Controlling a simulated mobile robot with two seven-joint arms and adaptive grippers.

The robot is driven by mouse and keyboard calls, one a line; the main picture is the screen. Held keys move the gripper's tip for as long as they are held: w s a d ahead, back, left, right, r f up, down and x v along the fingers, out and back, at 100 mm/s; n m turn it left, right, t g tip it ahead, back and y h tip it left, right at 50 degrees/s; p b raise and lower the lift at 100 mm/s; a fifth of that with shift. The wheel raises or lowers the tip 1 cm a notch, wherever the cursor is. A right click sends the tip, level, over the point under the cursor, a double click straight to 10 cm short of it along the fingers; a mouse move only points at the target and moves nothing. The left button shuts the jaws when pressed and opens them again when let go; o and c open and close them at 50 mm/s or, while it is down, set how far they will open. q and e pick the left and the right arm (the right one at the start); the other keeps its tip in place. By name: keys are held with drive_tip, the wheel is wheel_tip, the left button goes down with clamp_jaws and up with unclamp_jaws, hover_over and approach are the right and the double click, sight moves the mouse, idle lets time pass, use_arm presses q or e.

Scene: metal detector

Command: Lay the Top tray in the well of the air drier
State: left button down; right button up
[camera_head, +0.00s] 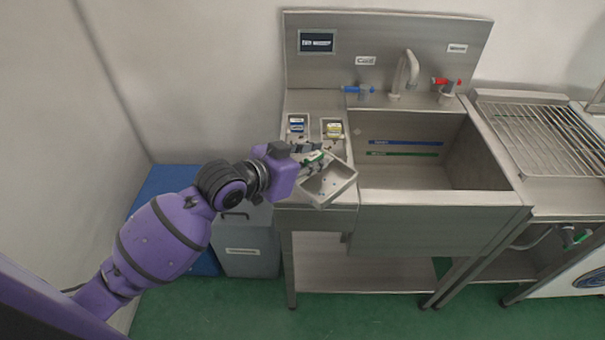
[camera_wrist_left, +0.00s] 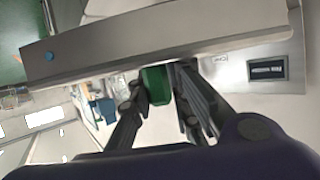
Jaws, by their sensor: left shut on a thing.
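My left gripper (camera_head: 315,162) is shut on a pale grey, shallow tray (camera_head: 341,183) by its green-marked edge. The tray is held tilted above the front of the counter, left of the sink. In the left wrist view, the fingers of my left gripper (camera_wrist_left: 160,95) close on a green block (camera_wrist_left: 156,86), and the tray's long wall (camera_wrist_left: 160,42) with a blue dot crosses the view. Whether the tray touches the counter cannot be told. No part is clearly readable as the air drier or its well. My right gripper is not in view.
Two small trays or recesses with labels (camera_head: 297,125) (camera_head: 333,128) lie behind on the counter. The steel sink (camera_head: 405,176) is to the right, with a tap (camera_head: 405,72) behind it. A wire rack (camera_head: 545,135) stands far right. A grey bin (camera_head: 247,245) is below.

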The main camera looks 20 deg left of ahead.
sight(304, 166)
use_arm(q)
drive_tip(key=a+f, duration=0.2)
drive_tip(key=f, duration=0.1)
drive_tip(key=shift+w+a, duration=0.2)
drive_tip(key=shift+w, duration=0.1)
drive_tip(key=shift+a+f, duration=0.15)
drive_tip(key=shift+f, duration=0.7)
drive_tip(key=shift+a+f, duration=0.15)
drive_tip(key=shift+f, duration=0.7)
drive_tip(key=shift+b, duration=0.3)
drive_tip(key=shift+f, duration=0.25)
drive_tip(key=c, duration=1.6)
unclamp_jaws()
drive_tip(key=shift+c, duration=0.2)
drive_tip(key=shift+r, duration=0.2)
drive_tip(key=v, duration=1.2)
